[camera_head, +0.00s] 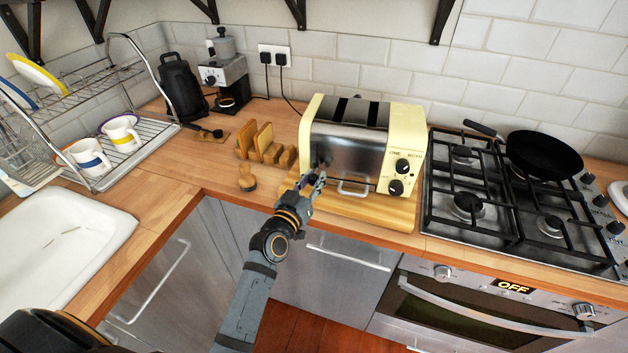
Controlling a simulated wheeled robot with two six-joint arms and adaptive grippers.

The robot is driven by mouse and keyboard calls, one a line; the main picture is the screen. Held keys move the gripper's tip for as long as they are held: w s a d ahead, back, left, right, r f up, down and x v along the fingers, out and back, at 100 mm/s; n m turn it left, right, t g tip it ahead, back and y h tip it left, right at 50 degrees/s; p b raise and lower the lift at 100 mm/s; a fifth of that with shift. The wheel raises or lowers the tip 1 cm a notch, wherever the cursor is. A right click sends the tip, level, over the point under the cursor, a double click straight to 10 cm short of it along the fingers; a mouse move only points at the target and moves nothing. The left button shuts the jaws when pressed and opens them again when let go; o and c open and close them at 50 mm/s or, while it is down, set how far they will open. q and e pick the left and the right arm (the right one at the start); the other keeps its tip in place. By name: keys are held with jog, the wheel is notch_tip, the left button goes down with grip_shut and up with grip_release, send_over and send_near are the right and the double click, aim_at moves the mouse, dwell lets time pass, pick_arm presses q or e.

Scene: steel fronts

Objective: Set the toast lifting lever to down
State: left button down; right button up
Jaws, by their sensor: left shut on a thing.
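The cream and steel toaster (348,143) stands on a wooden board (365,205) on the counter, with dark slots on top. Two black knobs (397,187) sit on its cream right end. My left gripper (318,177) is at the lower left of the toaster's steel front. It is shut on the toast lifting lever, which is small, dark and mostly hidden by the fingers. The lever's exact height is hard to tell. My right gripper is not in view.
A gas hob (470,207) with a black pan (545,155) is right of the toaster. A wooden rack (264,146) and a small wooden item (246,178) stand to its left. A coffee machine (225,75) is behind. The sink (62,240) and dish rack (125,155) are at left.

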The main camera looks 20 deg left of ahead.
pick_arm(q)
jog(key=c, duration=1.5)
grip_release()
jog(key=shift+s+f, duration=0.1)
jog(key=shift+f, duration=0.35)
jog(key=o, duration=0.5)
jog(key=shift+r, duration=0.2)
jog(key=shift+s, duration=0.1)
jog(key=s, duration=0.4)
jog(key=s+a, duration=0.1)
jog(key=s, duration=0.6)
jog(key=shift+s+a, duration=0.35)
